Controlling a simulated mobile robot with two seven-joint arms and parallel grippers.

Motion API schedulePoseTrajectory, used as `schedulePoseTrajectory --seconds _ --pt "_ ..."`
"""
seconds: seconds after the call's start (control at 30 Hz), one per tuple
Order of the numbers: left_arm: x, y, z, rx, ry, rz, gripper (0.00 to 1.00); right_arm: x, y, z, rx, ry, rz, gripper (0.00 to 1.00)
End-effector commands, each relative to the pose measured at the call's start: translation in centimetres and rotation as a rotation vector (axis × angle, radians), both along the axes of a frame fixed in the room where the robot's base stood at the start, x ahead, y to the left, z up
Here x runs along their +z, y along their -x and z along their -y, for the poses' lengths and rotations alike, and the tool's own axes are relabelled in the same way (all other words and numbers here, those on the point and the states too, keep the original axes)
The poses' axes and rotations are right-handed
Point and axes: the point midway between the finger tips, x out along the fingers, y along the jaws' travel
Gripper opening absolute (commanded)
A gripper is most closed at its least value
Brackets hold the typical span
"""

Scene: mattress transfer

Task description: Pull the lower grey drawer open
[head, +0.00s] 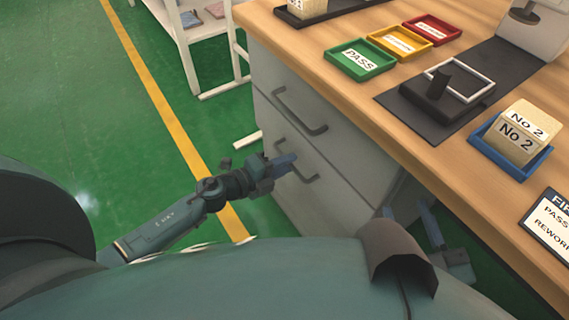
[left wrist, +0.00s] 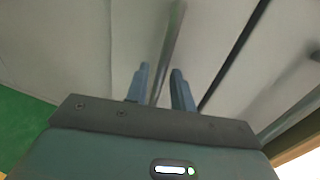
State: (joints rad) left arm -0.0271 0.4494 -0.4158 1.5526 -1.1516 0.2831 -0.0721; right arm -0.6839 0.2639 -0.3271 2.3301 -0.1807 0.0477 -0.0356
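The grey drawer cabinet stands under the wooden table. The lower grey drawer (head: 338,190) is shut, with a dark bar handle (head: 306,176) on its front. My left gripper (head: 288,162) is at this handle. In the left wrist view its two blue fingers (left wrist: 160,80) are apart, and the handle bar (left wrist: 172,40) runs between them; contact is not clear. The upper drawer (head: 335,120) is also shut, with its own handle (head: 300,115). My right gripper (head: 410,212) is low at the cabinet's right, partly hidden by my body, with its blue fingers apart.
The wooden table (head: 300,45) overhangs the cabinet. On it are green (head: 360,72), yellow and red trays, a dark mat with a device, and a blue tray (head: 492,152) holding No 2 blocks. A white shelf (head: 190,60) stands behind. Green floor (head: 80,90) at left is clear.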

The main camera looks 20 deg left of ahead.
Motion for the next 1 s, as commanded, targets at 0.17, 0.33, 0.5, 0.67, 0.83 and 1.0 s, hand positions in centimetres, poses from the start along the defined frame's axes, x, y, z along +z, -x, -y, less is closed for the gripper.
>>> schedulePoseTrajectory --seconds 0.17,0.33,0.5,0.67,0.83,1.0 --pt "0.00 0.02 0.00 0.000 0.000 0.000 0.09 -0.03 0.01 -0.02 0.002 0.001 -0.001 0.40" --pt "0.01 0.03 -0.01 0.000 0.000 0.000 0.00 -0.05 0.02 -0.03 0.003 0.002 -0.001 0.40" --pt "0.01 0.04 -0.02 0.000 0.000 0.000 0.00 -0.05 0.02 -0.03 0.002 0.002 -0.002 0.40" --pt "0.01 0.04 -0.02 0.000 0.000 0.000 0.00 -0.04 0.02 -0.04 0.002 0.002 -0.002 0.40" --pt "0.00 0.11 -0.15 0.000 0.001 -0.001 0.00 -0.03 0.01 -0.03 0.002 0.002 -0.002 0.40" --pt "-0.05 0.48 -0.79 -0.001 0.000 -0.002 0.00 0.01 -0.01 -0.01 0.001 0.002 -0.002 0.40"
